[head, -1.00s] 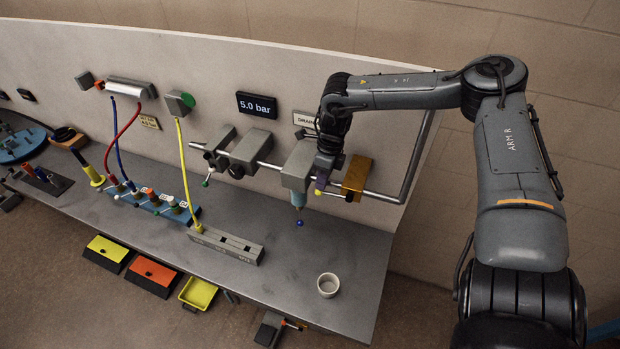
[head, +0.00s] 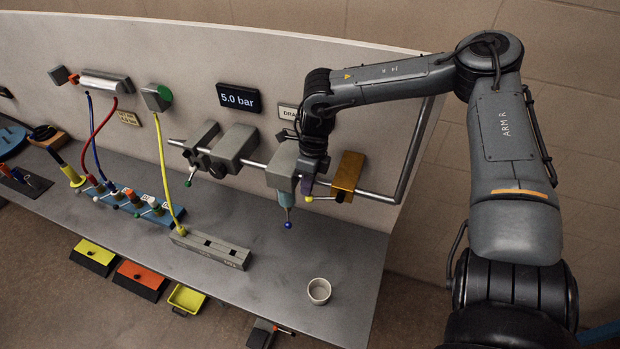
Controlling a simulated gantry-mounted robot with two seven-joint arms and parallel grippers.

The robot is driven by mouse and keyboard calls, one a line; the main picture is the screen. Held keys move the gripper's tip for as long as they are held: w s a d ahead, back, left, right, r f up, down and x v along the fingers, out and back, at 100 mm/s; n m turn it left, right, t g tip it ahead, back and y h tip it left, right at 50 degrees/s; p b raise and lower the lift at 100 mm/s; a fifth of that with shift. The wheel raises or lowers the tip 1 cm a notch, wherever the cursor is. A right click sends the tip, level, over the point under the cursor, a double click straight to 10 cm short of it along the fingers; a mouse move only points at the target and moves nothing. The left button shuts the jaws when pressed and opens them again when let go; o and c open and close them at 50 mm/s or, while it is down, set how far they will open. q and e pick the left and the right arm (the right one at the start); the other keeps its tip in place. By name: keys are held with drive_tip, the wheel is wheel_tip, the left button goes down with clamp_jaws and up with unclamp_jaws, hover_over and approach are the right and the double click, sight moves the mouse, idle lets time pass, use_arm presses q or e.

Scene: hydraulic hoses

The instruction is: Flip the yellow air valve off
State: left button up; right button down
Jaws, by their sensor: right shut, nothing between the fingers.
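The yellow air valve (head: 347,173) is a gold-yellow block on the grey pipe, right of the grey regulator body. Its lever points left from the block's lower part, roughly along the pipe, and ends in a yellow ball (head: 309,199). My right gripper (head: 307,185) is shut and empty, pointing down just above the yellow ball. A purple patch shows at its tip. I cannot tell whether it touches the ball or lever. The pressure display (head: 239,99) reads 5.0 bar. My left gripper is not in view.
A grey regulator body (head: 281,166) with a blue-ended drain knob (head: 288,225) hangs close left of my right gripper. A white cup (head: 319,291) stands on the bench (head: 255,275). Colored hoses and a blue manifold (head: 137,203) are at left. The bench front right is mostly clear.

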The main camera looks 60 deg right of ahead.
drive_tip(key=w+d+r, duration=0.2)
drive_tip(key=w+r, duration=0.1)
drive_tip(key=r, duration=1)
drive_tip(key=shift+d+r, duration=0.15)
drive_tip(key=shift+w, duration=0.1)
